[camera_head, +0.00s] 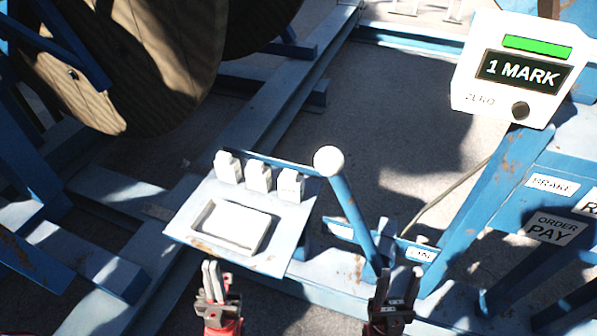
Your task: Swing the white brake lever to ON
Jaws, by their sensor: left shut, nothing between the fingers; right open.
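The brake lever is a blue bar with a white ball knob (328,160) on top. It leans to the left, its knob up and left of its foot, beside the white panel. A small label plate (421,254) that seems to read ON is to the right of the lever's foot. Another pale plate (341,230) is to the left of the bar, its text unreadable. My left gripper (212,267) is shut and empty, below the panel's front edge. My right gripper (399,270) is open and empty, below and right of the knob, close in the picture to the lever's foot.
The white panel (186,221) carries a tray-like box (233,227) and several white blocks (259,177). A counter box reading 1 MARK (520,69) stands on a blue post at upper right. A wooden reel (130,60) is upper left.

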